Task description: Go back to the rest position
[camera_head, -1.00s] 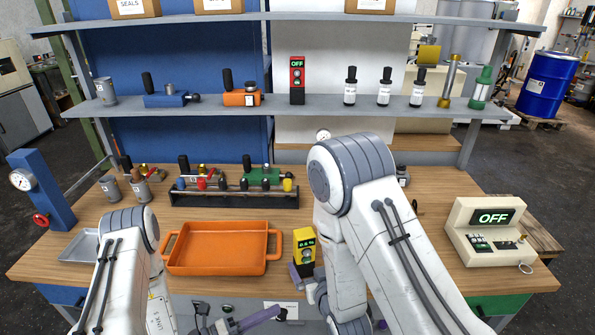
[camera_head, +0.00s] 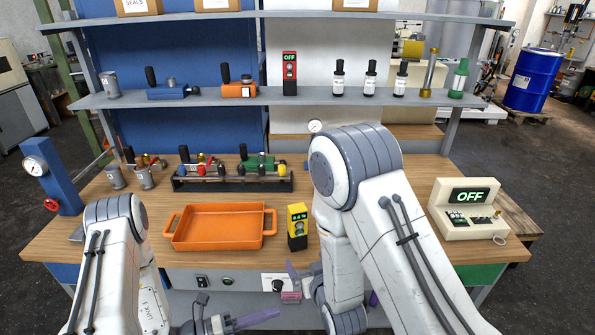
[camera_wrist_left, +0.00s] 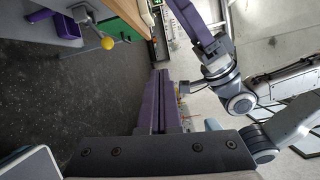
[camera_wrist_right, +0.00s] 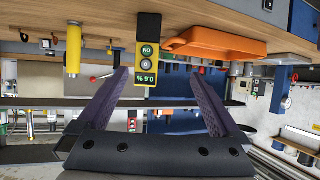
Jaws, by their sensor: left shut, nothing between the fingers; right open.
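My left gripper (camera_head: 258,318) is shut and empty in front of the bench, below its top. Its purple fingers lie together in the left wrist view (camera_wrist_left: 160,105). My right gripper (camera_head: 296,279) is open, in front of the bench's front edge and partly hidden by its arm in the head view. Its two spread fingers show in the right wrist view (camera_wrist_right: 158,76), with nothing held between them. A yellow and black meter (camera_head: 298,228) stands upright on the bench beyond my right gripper. It also shows in the right wrist view (camera_wrist_right: 147,66), lined up with the gap between the fingers.
An orange tray (camera_head: 219,243) sits on the wooden bench (camera_head: 110,228) left of the meter. A control box (camera_head: 468,210) reading OFF stands at the right. A rack (camera_head: 232,184) of valves stands behind the tray. Shelves rise at the back. A blue drum (camera_head: 533,80) stands far right.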

